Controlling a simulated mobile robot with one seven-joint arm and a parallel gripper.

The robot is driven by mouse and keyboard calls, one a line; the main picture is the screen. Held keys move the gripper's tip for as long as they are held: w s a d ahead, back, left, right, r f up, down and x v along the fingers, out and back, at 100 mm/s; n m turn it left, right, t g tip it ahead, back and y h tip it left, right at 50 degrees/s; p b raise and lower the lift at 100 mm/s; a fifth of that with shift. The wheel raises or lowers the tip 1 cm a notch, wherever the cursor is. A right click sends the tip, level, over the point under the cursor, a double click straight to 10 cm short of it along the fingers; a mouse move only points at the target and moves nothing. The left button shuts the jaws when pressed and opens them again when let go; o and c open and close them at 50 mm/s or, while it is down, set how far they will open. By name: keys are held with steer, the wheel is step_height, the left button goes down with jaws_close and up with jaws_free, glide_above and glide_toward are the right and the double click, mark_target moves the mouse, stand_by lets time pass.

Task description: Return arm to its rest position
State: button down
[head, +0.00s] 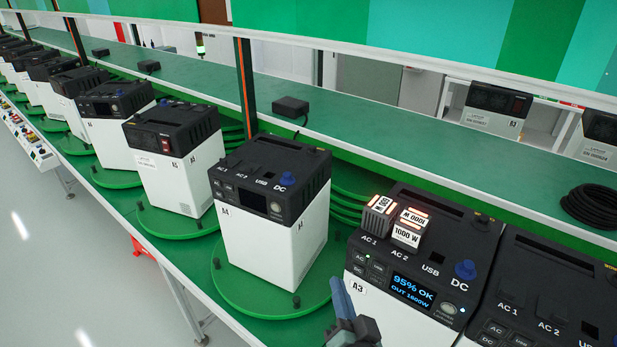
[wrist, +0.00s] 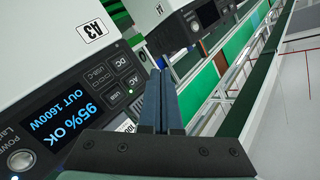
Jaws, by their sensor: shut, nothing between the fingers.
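My gripper (head: 347,310) shows at the bottom of the head view, in front of the power unit marked A3 (head: 384,315). In the wrist view my gripper (wrist: 164,78) has its two blue-grey fingers together, with nothing between them. The A3 unit is black and white, and its lit screen reads 95% OK, OUT 1600W. The A3 unit also fills the left of the wrist view (wrist: 40,50). Two white-and-black plugs, one marked 1000 W (head: 407,232), sit on its top at the AC sockets. The fingers appear apart from the unit.
A neighbouring unit (head: 275,240) stands on a green turntable (head: 235,285) to the left, with several more units in a row beyond. Another black unit (head: 545,300) is close on the right. A green shelf (head: 370,145) runs behind, with a coiled black cable (head: 592,205). The floor (head: 50,260) at left is clear.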

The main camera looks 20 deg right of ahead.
steer(key=w+a+r+n+t+y+b, duration=0.1)
steer(key=a+r+n+t, duration=0.15)
steer(key=r, duration=0.55)
steer(key=w+a+r+n+t+b, duration=0.1)
steer(key=a+r+n, duration=0.15)
steer(key=r, duration=0.65)
steer(key=w+a+r+n+t+y, duration=0.1)
steer(key=w+a+r+n, duration=0.15)
steer(key=r, duration=0.55)
steer(key=s+a+r+t+b, duration=0.1)
steer(key=s+a+r+t, duration=0.2)
steer(key=s+r, duration=0.4)
steer(key=s+a+r+n+t+b, duration=0.1)
steer(key=s+a+r+t, duration=0.2)
steer(key=s+r, duration=0.5)
step_height(320, 180, up, 8)
steer(key=shift+a+t, duration=0.35)
steer(key=shift+a, duration=0.5)
steer(key=shift+w, duration=0.1)
